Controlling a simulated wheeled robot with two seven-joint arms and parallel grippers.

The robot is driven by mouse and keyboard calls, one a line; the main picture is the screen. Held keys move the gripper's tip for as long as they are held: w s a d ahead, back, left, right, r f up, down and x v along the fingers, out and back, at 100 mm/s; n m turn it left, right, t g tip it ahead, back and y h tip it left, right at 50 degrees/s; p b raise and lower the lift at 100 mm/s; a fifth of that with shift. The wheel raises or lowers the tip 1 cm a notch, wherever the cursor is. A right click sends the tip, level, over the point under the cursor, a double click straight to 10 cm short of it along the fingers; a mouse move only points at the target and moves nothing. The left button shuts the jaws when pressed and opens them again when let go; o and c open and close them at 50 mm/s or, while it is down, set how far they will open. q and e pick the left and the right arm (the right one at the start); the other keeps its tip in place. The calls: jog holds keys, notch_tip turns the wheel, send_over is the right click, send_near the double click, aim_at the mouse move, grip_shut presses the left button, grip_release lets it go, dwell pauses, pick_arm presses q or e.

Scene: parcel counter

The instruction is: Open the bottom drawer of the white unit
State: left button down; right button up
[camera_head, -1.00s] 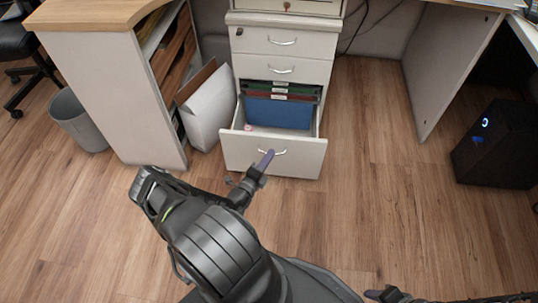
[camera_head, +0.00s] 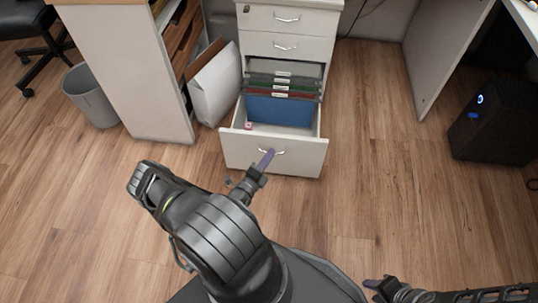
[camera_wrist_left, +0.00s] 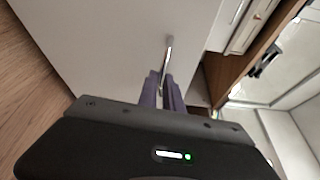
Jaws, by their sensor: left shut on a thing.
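The white unit (camera_head: 289,46) stands at the top centre of the head view. Its bottom drawer (camera_head: 240,151) is pulled out, and hanging files and a blue folder (camera_head: 278,109) show inside. My left gripper (camera_head: 268,157) is at the drawer front and shut on the handle (camera_head: 280,152). In the left wrist view, the purple fingers (camera_wrist_left: 163,88) close around the bar handle (camera_wrist_left: 169,50). My right gripper (camera_head: 382,285) is at the bottom edge of the head view, away from the unit; its jaws are too small to judge.
A white bag or box (camera_head: 214,88) leans beside the unit on the left, next to a shelf cabinet (camera_head: 135,75). A grey bin (camera_head: 92,95) stands further left. A black computer tower (camera_head: 494,132) is at the right. The wooden floor in front of the drawer is clear.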

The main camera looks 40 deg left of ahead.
pick_arm(q)
jog(key=shift+s+f, duration=0.1)
jog(key=shift+f, duration=0.05)
jog(key=c, duration=1.5)
grip_release()
jog(key=shift+c, duration=0.2)
jog(key=p+v, duration=0.1)
jog(key=v, duration=0.6)
jog(key=shift+s, duration=0.3)
jog(key=shift+d+r+p, duration=0.1)
jog(key=shift+r+p, duration=0.15)
jog(key=shift+p, duration=0.05)
